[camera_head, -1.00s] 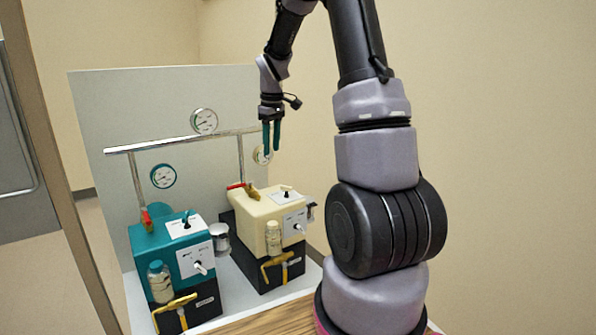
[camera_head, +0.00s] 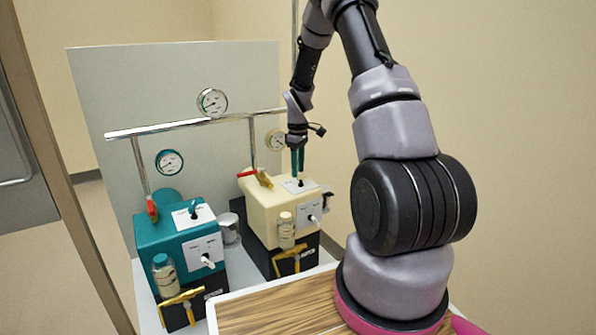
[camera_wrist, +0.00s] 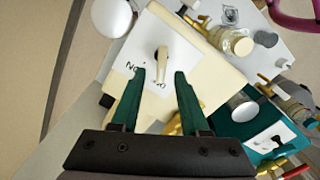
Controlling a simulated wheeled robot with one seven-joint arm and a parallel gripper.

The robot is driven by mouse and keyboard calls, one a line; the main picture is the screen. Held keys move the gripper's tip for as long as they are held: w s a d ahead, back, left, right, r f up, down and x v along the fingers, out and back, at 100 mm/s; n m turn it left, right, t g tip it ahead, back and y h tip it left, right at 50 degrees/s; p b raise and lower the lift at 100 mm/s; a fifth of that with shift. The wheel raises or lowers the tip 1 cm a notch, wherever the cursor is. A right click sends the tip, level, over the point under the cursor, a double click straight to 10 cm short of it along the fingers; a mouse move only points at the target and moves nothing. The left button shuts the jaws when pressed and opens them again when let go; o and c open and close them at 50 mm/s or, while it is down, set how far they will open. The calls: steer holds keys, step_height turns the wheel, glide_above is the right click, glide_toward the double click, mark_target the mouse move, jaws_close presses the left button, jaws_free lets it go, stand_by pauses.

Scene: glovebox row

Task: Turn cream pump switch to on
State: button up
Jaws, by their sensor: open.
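The cream pump (camera_head: 262,212) stands on the bench at the right of the pair. It has a white switch plate (camera_head: 291,187) on top, seen close up in the wrist view (camera_wrist: 135,62). In the wrist view its toggle switch (camera_wrist: 162,58) is a small lever rising from the plate, just beyond my fingertips. My gripper (camera_head: 297,160) points down over the top of the cream pump. In the wrist view its two green fingers (camera_wrist: 160,78) are apart with nothing between them, and the lever lies ahead of the gap. Part of the plate's lettering is hidden by the fingers.
A teal pump (camera_head: 165,243) with its own toggle stands to the left. A metal pipe (camera_head: 180,127) with gauges and red-handled valves runs behind both pumps. A glass jar (camera_head: 286,232) and a yellow valve (camera_head: 292,258) sit at the cream pump's front. A wood-topped surface (camera_head: 275,308) is in front.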

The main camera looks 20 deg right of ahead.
steer(key=shift+f, duration=0.6)
jaws_close()
steer(key=shift+w+d+m, duration=0.1)
steer(key=shift+d+m, duration=0.05)
steer(key=shift+m, duration=1.25)
steer(key=shift+w+d+m, duration=0.1)
steer(key=shift+m, duration=1.3)
steer(key=shift+r, duration=0.1)
